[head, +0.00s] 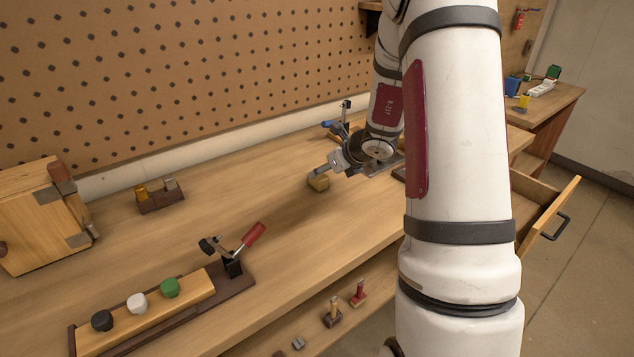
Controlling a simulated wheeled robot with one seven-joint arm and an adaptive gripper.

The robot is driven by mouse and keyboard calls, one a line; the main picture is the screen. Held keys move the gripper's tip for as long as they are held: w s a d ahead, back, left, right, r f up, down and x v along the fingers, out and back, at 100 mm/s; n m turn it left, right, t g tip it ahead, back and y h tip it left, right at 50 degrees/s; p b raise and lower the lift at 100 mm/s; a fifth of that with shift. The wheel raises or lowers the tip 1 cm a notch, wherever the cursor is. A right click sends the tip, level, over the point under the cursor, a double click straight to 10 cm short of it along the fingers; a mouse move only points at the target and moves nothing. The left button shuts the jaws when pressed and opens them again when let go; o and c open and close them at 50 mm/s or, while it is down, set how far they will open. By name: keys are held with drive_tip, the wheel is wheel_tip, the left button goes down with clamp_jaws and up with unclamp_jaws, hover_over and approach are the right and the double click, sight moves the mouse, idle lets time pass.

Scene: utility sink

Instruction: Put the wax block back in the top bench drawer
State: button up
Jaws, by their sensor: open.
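A small yellowish block (318,183), which looks like the wax block, lies on the workbench (270,205) near its middle. My gripper (322,172) is low over the bench, its fingertips right at the block. The jaws are open; whether a finger touches the block cannot be told at this size. A bench drawer (536,197) with a dark handle (556,226) stands pulled out at the right. My arm hides its left part and most of its inside.
A toggle clamp with a red handle (253,235) and a wooden strip with several coloured knobs (150,312) are at the front left. A wooden box (38,220) and a small block holder (160,196) stand further left. Another clamp (343,122) is behind my gripper.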

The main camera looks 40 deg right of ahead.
drive_tip(key=shift+x, duration=2.85)
drive_tip(key=shift+s, duration=0.1)
clamp_jaws()
drive_tip(key=shift+r, duration=0.45)
drive_tip(key=r, duration=0.2)
drive_tip(key=shift+s+r, duration=0.35)
drive_tip(key=s, duration=0.5)
drive_tip(key=s+a+r+b, duration=0.1)
drive_tip(key=s, duration=0.9)
drive_tip(key=shift+s+a+r, duration=0.15)
drive_tip(key=shift+a, duration=0.1)
drive_tip(key=w+a+r+n+p, duration=0.1)
drive_tip(key=w+a+r, duration=0.2)
drive_tip(key=a, duration=0.4)
drive_tip(key=w+a+r+n+y+p, duration=0.1)
drive_tip(key=w+a+r, duration=0.2)
drive_tip(key=a, duration=0.5)
drive_tip(key=w+a+r+n+y+p, duration=0.1)
drive_tip(key=w+a+r, duration=0.2)
drive_tip(key=a, duration=0.5)
drive_tip(key=shift+w+r+p, duration=0.35)
drive_tip(key=shift+r+p, duration=0.05)
drive_tip(key=shift+r, duration=0.2)
